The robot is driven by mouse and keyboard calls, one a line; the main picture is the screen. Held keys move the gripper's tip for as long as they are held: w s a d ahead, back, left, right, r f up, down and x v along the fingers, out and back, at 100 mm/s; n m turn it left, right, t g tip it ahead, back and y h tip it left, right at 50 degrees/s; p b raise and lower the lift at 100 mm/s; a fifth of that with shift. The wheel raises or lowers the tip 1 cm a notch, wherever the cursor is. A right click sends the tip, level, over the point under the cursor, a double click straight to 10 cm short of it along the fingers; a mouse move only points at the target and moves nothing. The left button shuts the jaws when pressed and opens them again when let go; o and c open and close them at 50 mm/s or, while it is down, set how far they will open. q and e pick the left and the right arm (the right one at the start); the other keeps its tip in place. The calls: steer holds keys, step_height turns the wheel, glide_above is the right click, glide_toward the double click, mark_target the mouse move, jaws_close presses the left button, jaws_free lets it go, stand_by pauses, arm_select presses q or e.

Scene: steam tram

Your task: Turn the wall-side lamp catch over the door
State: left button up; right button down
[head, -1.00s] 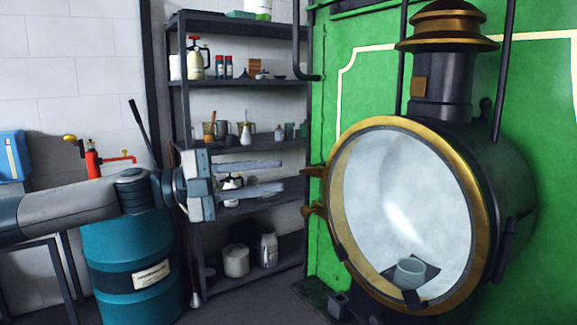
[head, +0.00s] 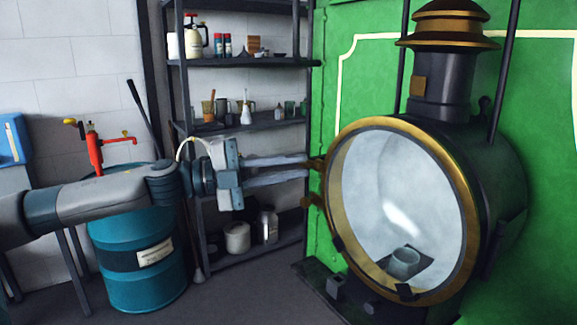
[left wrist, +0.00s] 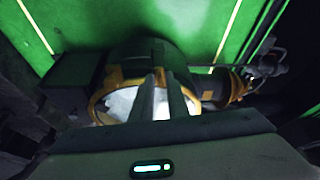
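The round lamp has a brass-rimmed glass door (head: 400,215), which looks shut. It also shows in the left wrist view (left wrist: 122,104), partly behind my fingers. Small dark clips sit on the lower rim; I cannot tell which part is the wall-side catch. My left gripper (head: 307,167) points right, with its fingertips at or just short of the upper lug. Its fingers are apart with a narrow gap, and nothing shows between them. My right gripper is out of view.
A dark shelf unit (head: 245,62) with bottles and jars stands behind my left gripper. A blue drum (head: 137,270) stands below my left arm. The green panel (head: 345,25) is behind the lamp. Bare floor (head: 245,295) lies left of the lamp.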

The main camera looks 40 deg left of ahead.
arm_select(q)
jaws_close()
steer(key=shift+r+m+p, duration=0.25)
steer(key=shift+m+p, duration=0.15)
steer(key=shift+p, duration=0.35)
steer(key=shift+m+p, duration=0.5)
steer(key=shift+p, duration=0.25)
steer(key=shift+f, duration=0.1)
steer(key=shift+o, duration=2.2)
jaws_free()
steer(key=shift+f, duration=0.1)
